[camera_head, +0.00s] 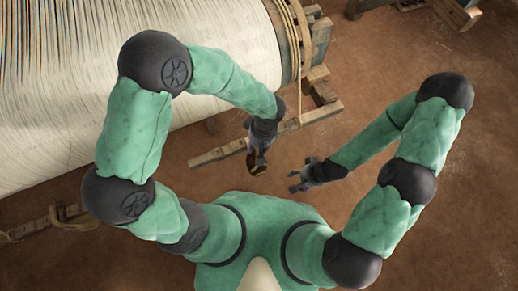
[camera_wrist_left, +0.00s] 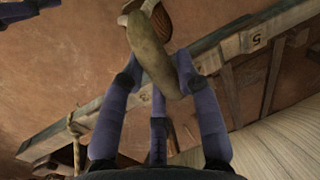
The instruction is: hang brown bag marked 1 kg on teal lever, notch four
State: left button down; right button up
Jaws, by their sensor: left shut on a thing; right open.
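My left gripper (camera_head: 257,148) is shut on a small brown thing, likely the brown bag (camera_head: 256,164), beside the wooden beam. In the left wrist view, an olive-tan elongated piece (camera_wrist_left: 152,52) lies between the fingers of my left gripper (camera_wrist_left: 158,82), with a brown rounded part (camera_wrist_left: 158,24) behind it. No 1 kg mark is readable. A long beam (camera_wrist_left: 110,98) runs behind the fingers, with a grey-teal tinge and a figure 5 near its upper right. My right gripper (camera_head: 298,180) is open and empty.
The loom's large roll of pale warp threads (camera_head: 60,110) fills the upper left. Rope is wound around its end (camera_head: 290,40). A wooden beam (camera_head: 318,115) lies beside it. A rope (camera_wrist_left: 76,140) hangs round the beam. Bare brown floor lies at right.

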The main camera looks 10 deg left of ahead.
pick_arm(q)
jog(key=shift+w+a+f, duration=0.15)
jog(key=shift+w+a, duration=0.3)
jog(key=shift+w, duration=0.25)
jog(key=shift+w+a+p, duration=0.25)
jog(key=shift+w+a, duration=0.45)
jog(key=shift+w, duration=0.3)
jog(key=shift+w+a+p, duration=0.25)
jog(key=shift+w+a, duration=0.4)
jog(key=shift+w, duration=0.35)
jog(key=shift+f+b, duration=0.8)
jog(key=shift+b, duration=0.15)
jog(key=shift+f+b, duration=0.35)
jog(key=shift+b, duration=0.1)
jog(key=c, duration=0.8)
grip_release()
jog(key=shift+s, duration=0.15)
